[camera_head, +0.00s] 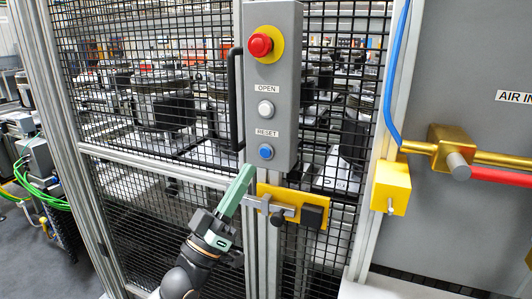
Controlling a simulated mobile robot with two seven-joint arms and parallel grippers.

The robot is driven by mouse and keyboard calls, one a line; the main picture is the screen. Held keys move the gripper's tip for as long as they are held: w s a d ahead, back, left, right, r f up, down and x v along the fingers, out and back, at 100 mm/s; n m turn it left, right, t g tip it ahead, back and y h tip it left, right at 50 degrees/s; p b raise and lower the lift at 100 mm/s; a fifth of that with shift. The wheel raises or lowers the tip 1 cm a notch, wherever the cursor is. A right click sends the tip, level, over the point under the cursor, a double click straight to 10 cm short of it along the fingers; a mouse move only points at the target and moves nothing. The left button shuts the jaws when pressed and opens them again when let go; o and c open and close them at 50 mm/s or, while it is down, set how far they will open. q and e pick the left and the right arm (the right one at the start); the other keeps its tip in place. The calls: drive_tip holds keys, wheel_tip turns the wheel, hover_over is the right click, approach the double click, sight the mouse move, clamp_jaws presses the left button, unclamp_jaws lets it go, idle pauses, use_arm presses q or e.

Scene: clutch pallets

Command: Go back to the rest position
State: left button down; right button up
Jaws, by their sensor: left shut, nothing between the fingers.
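My left gripper (241,180) comes in from the bottom, with green fingers pointing up and to the right. Its fingers are shut and hold nothing. The fingertips are just below and left of the blue RESET button (266,151) on the grey control box (285,100); I cannot tell whether they touch the box or the fence. The box also carries a white button (266,109) and a red emergency button on yellow (260,45). My right gripper is not in view.
A black mesh fence (150,150) with metal posts fills the middle. A yellow latch plate (305,212) sits below the box, close to my gripper. A black handle (234,98) is left of the box. Brass and red air pipes (495,175) stand at right. Green cables (35,185) lie at left.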

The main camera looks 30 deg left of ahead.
use_arm(q)
drive_tip(key=s+d+f+g+y+p, duration=0.1)
drive_tip(key=d+f+g+p, duration=0.15)
drive_tip(key=f, duration=0.65)
drive_tip(key=s+d+f+m+g+y+p, duration=0.1)
drive_tip(key=f+g, duration=0.3)
drive_tip(key=f, duration=0.4)
drive_tip(key=s+d+f+g+y+p, duration=0.1)
drive_tip(key=d+f+g, duration=0.15)
drive_tip(key=f, duration=0.65)
drive_tip(key=s+d+f+m+g+y+p, duration=0.1)
drive_tip(key=s+f+g, duration=0.6)
drive_tip(key=s+f, duration=0.8)
drive_tip(key=shift+s+d+f+m+g+p, duration=0.25)
drive_tip(key=shift+d+f+m+p, duration=0.4)
drive_tip(key=shift+d, duration=0.35)
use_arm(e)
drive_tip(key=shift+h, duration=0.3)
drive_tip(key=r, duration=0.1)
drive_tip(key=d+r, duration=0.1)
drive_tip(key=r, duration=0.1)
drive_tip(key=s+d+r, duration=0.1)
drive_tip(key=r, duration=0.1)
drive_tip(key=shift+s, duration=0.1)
use_arm(q)
drive_tip(key=shift+r, duration=0.1)
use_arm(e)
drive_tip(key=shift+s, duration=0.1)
